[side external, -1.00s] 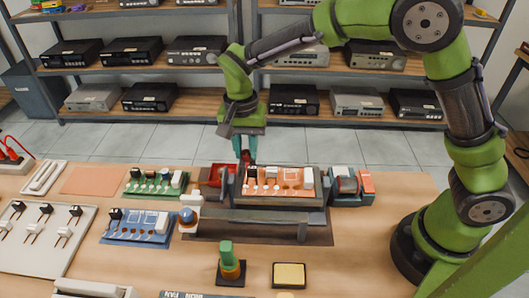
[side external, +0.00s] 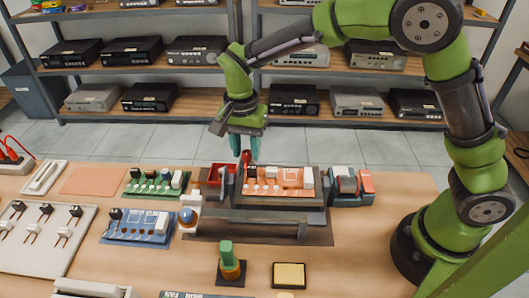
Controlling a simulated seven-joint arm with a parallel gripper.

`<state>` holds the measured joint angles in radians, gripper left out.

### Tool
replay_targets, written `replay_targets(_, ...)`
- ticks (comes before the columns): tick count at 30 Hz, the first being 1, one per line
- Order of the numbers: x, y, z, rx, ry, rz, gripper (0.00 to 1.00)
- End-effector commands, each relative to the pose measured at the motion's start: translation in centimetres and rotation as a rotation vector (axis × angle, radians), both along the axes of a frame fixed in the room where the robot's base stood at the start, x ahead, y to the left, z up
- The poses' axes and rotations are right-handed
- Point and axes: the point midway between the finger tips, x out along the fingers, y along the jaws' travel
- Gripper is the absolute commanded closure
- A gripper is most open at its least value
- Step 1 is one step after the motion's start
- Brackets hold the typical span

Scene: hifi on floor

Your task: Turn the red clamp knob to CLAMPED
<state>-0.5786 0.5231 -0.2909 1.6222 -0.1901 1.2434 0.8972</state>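The red clamp knob (side external: 246,157) stands upright at the back left of the board holder (side external: 275,215), which carries an orange circuit board (side external: 270,181). My gripper (side external: 244,160) points down over the knob. Its two teal fingers are spread, one on each side of the knob, with visible gaps, so it looks open. The knob's lower part and any CLAMPED marking cannot be made out.
A red bin (side external: 214,178) sits just left of the holder. Green (side external: 155,184) and blue (side external: 138,227) boards lie further left. A blue-domed white part (side external: 188,216), a green-capped post (side external: 228,262) and a yellow pad (side external: 289,275) stand nearby. The right front table is clear.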

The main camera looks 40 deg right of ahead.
Motion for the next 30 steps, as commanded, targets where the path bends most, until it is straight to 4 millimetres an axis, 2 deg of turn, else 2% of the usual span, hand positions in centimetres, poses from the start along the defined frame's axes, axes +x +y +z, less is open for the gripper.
replay_targets(7,0.0,0.0,0.0,0.0,0.0,0.001,0.64)
replay_targets(11,0.1,0.1,0.9,0.002,-0.002,0.001,0.64)
replay_targets(14,0.2,0.1,2.4,0.001,-0.004,0.002,0.64)
replay_targets(24,0.5,0.2,10.6,0.003,-0.006,0.001,0.64)
replay_targets(30,0.5,0.3,14.6,0.001,-0.003,-0.001,0.64)
